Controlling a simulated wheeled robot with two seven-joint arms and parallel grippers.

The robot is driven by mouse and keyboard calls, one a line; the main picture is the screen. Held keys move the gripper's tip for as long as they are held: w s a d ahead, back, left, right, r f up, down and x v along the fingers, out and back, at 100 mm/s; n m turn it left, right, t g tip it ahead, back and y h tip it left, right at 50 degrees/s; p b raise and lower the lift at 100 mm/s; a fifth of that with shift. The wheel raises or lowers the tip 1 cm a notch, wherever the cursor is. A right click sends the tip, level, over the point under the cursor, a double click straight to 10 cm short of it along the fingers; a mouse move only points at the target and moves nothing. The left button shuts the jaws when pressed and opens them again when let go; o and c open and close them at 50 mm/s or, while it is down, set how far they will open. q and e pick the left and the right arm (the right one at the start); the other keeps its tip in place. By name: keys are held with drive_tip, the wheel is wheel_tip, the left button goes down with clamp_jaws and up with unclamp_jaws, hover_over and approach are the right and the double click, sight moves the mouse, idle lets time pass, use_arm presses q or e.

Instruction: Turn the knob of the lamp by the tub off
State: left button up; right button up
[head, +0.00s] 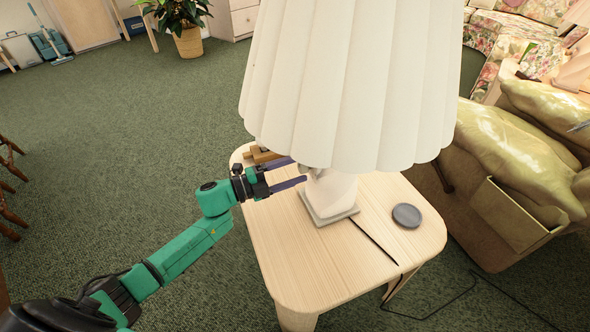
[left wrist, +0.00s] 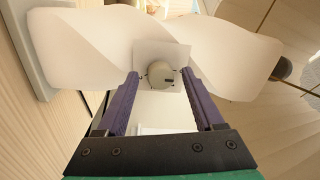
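A table lamp with a large white pleated shade (head: 350,75) and a white twisted base (head: 332,193) stands upright on a light wooden side table (head: 310,265). In the left wrist view, a small round beige knob (left wrist: 157,77) sits on a square pale plate (left wrist: 177,52) on the lamp base (left wrist: 80,45). My left gripper (head: 302,172) reaches in from the left under the shade. It is open, with one purple finger on each side of the knob and visible gaps between. The shade partly hides the lamp's neck in the head view. My right gripper is out of view.
A dark round disc (head: 407,215) lies on the table right of the lamp, near a dark cord. A small brown wooden object (head: 262,154) is behind my gripper. A cushioned seat (head: 515,150) stands close on the right. The carpet at the left is mostly clear.

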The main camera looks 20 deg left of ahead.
use_arm(q)
drive_tip(key=shift+s+a, duration=0.1)
drive_tip(key=v, duration=1.4)
drive_tip(key=shift+a+p, duration=0.15)
drive_tip(key=shift+p, duration=0.15)
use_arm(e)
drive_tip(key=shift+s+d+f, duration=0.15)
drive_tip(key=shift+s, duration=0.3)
use_arm(q)
drive_tip(key=shift+s, duration=0.1)
